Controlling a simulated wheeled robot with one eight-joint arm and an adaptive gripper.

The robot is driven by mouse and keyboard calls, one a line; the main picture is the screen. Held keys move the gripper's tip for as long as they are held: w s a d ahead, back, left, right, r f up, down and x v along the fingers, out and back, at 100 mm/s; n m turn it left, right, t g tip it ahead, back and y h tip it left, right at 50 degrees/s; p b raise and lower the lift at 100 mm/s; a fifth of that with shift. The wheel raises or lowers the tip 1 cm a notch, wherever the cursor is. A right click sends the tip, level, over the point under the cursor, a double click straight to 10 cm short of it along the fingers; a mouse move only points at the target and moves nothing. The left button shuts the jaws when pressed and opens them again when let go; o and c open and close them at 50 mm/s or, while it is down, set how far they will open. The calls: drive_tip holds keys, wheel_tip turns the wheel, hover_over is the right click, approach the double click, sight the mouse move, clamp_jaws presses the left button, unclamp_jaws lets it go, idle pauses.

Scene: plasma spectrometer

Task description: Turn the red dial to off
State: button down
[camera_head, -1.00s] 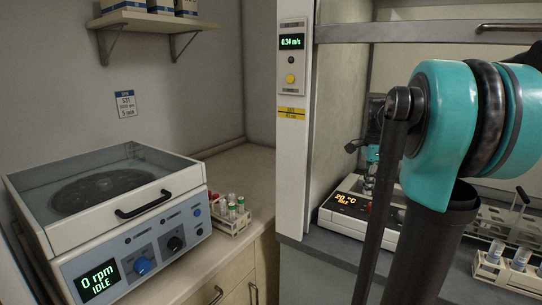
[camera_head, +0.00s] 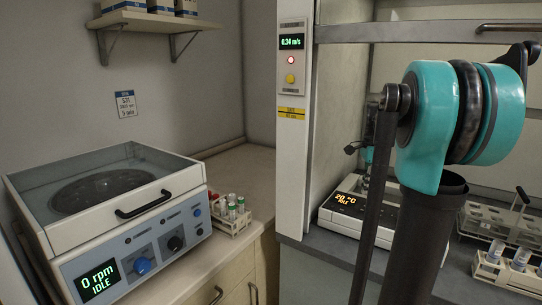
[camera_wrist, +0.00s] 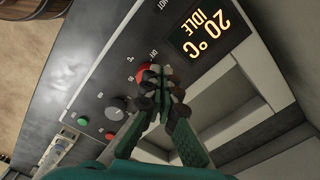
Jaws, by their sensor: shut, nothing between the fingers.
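The red dial (camera_wrist: 143,72) is on the dark front panel of a white heater unit (camera_wrist: 205,110), in the wrist view. Its lettering is partly legible, and the dial is partly covered by my fingertips. My gripper (camera_wrist: 161,88) is shut and empty, with its fingertips right at the dial; I cannot tell whether they touch it. The display (camera_wrist: 208,33) beside the dial reads 20 °C and IDLE. In the head view the heater unit (camera_head: 340,222) is partly hidden behind my arm, and the dial cannot be made out.
A grey knob (camera_wrist: 117,107), a green button (camera_wrist: 83,121) and a red button (camera_wrist: 110,136) share the panel. In the head view a tube rack (camera_head: 505,268) stands right of my arm. A centrifuge (camera_head: 110,220) and a small rack (camera_head: 234,222) are on the left bench.

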drive_tip(key=shift+f, duration=2.05)
drive_tip(key=shift+s, duration=0.4)
drive_tip(key=shift+s+a, duration=0.15)
drive_tip(key=shift+s, duration=0.2)
drive_tip(key=shift+s, duration=0.55)
drive_tip(key=shift+s+a, duration=0.15)
drive_tip(key=shift+a, duration=0.05)
wheel_tip(320, 180, up, 6)
drive_tip(key=shift+r, duration=0.1)
